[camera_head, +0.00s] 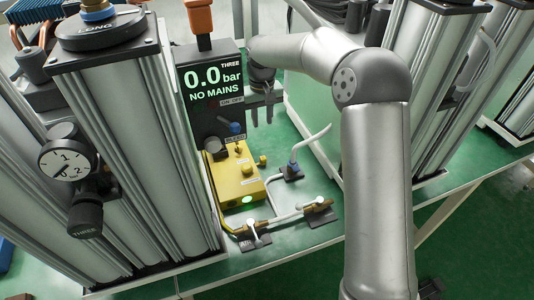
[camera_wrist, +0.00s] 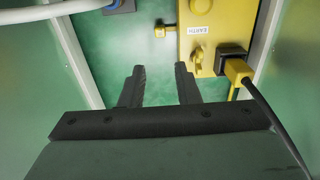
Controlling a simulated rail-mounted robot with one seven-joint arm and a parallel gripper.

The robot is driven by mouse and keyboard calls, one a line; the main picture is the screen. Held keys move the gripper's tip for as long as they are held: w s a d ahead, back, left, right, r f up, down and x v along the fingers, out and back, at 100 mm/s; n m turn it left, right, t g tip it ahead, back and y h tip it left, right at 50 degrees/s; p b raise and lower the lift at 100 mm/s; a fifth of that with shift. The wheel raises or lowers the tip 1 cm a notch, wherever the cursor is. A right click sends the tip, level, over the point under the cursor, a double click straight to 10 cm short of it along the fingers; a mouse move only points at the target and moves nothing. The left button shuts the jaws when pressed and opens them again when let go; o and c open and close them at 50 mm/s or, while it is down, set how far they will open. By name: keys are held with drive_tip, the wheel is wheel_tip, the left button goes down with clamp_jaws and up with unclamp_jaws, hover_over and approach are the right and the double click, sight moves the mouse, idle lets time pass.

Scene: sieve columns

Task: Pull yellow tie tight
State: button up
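I cannot make out a yellow tie for certain in either view. A yellow box (camera_head: 236,178) with small yellow knobs and a green lit button sits on the green bench below the display. The wrist view shows its corner (camera_wrist: 205,55) with a white label, a yellow peg (camera_wrist: 165,32) at its side and a yellow plug (camera_wrist: 238,72) with a black cable. My gripper (camera_head: 262,115) is above and behind the box, beside the display. Its two dark fingers (camera_wrist: 159,82) are apart, with nothing visible between them but green surface.
The display (camera_head: 213,85) reads 0.0 bar, NO MAINS. A tall metal column (camera_head: 115,130) with a gauge (camera_head: 67,160) stands at left, and more columns (camera_head: 435,90) stand at right. A white hose (camera_head: 280,185) and brass valves (camera_head: 318,207) lie in front and right of the box.

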sight(263, 157)
wheel_tip(263, 157, down, 16)
drive_tip(key=shift+s+f+p, duration=0.1)
drive_tip(key=shift+f+p, duration=0.1)
drive_tip(key=shift+p, duration=0.55)
clamp_jaws()
